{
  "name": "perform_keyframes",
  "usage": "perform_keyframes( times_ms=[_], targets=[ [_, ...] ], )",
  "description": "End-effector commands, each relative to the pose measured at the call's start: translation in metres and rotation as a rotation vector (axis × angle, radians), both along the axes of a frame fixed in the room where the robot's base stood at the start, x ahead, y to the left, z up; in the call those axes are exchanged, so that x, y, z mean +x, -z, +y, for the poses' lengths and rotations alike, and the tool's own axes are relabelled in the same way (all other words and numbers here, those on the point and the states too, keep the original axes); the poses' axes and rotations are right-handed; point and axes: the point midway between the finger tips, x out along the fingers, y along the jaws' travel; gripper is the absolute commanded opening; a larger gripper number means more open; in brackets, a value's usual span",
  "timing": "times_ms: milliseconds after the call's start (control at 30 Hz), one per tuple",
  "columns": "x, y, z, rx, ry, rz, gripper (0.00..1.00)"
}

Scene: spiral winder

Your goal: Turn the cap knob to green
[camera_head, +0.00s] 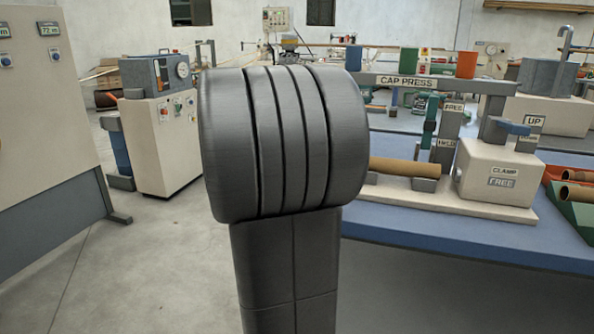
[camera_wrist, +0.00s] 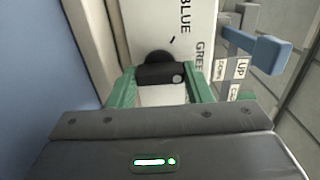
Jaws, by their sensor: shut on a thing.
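In the wrist view, the dark cap knob (camera_wrist: 158,74) sits on a pale panel (camera_wrist: 182,15). The panel has the words BLUE (camera_wrist: 185,15) and GREEN (camera_wrist: 200,62), the second partly covered. The green fingers of my gripper (camera_wrist: 160,84) are on either side of the knob and shut on it. A pale dot shows at the knob's right end, and a short dark tick lies on the panel above it. Which colour the knob is set to I cannot tell. The head view does not clearly show the knob.
A blue lever (camera_wrist: 262,47) with an UP label is right of the panel in the wrist view. My arm blocks the middle.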

Motion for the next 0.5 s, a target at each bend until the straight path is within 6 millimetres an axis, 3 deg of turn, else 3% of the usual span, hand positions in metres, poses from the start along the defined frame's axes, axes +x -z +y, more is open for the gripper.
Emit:
perform_keyframes(
  times_ms=[300,333,433,500],
  targets=[
    [-0.0003,0.0011,-0.0003,0.001,0.001,0.002,0.23],
    [-0.0003,0.0011,-0.0003,0.001,0.001,0.002,0.49],
    [-0.0002,0.0009,-0.0003,0.001,0.001,0.002,0.67],
    [-0.0002,0.0008,-0.0003,0.000,0.001,0.001,0.67]
  ],
)
